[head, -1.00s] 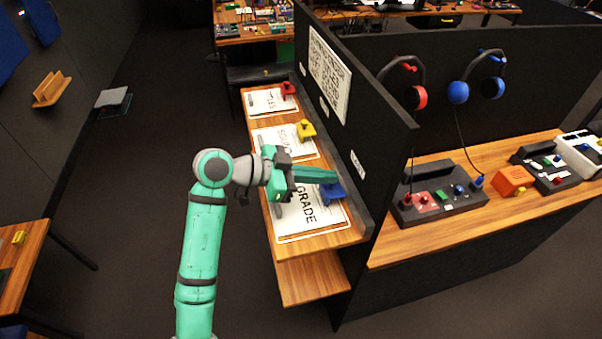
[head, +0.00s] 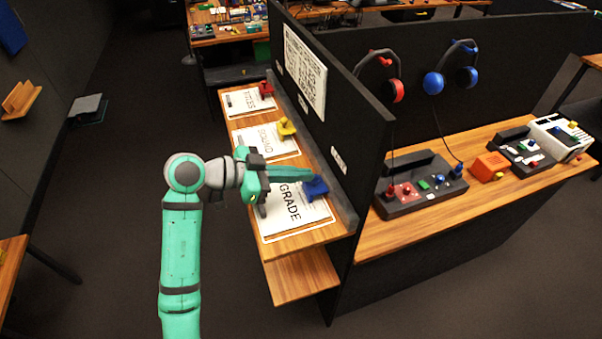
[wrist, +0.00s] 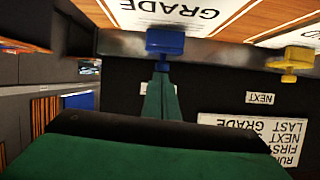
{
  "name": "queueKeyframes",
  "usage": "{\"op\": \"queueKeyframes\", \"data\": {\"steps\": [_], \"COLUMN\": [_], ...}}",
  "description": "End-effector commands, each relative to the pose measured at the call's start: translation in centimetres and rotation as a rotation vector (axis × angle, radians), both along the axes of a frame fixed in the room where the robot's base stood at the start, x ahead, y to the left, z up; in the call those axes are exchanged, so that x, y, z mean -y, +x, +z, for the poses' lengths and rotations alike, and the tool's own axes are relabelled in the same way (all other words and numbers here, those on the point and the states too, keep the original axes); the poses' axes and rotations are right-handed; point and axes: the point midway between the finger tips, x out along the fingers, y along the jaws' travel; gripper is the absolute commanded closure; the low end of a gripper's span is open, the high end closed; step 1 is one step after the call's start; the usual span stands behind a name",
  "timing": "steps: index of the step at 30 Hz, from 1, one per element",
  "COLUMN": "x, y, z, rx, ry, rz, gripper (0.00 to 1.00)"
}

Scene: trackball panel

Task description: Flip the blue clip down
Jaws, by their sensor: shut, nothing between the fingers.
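The blue clip (head: 315,187) sits at the wall-side edge of the shelf, over the edge of the paper marked GRADE (head: 290,214). It also shows in the wrist view (wrist: 165,42), with a blue lower part near the fingertips. My gripper (head: 310,174) reaches over the paper from the left. Its green fingers are shut together, with nothing between them. In the wrist view the fingertips (wrist: 162,76) are right at the clip's lower part; I cannot tell whether they touch it.
A yellow clip (head: 286,127) and a red clip (head: 266,88) stand farther along the shelf with their papers. A dark partition (head: 350,125) rises right beside the shelf. Beyond it, a desk holds a black control panel (head: 420,190) and headphones hang above.

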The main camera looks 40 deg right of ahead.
Motion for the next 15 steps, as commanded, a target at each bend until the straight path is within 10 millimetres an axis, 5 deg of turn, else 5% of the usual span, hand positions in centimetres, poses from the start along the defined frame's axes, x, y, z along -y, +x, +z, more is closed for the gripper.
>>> {"op": "queueKeyframes", "data": {"steps": [7, 15], "x": [-1.2, -5.0], "y": [0.4, 1.5], "z": [0.7, 2.6], "rx": [0.001, 0.001], "ry": [0.000, 0.000], "rz": [0.000, -0.008], "gripper": [1.00, 1.00]}}
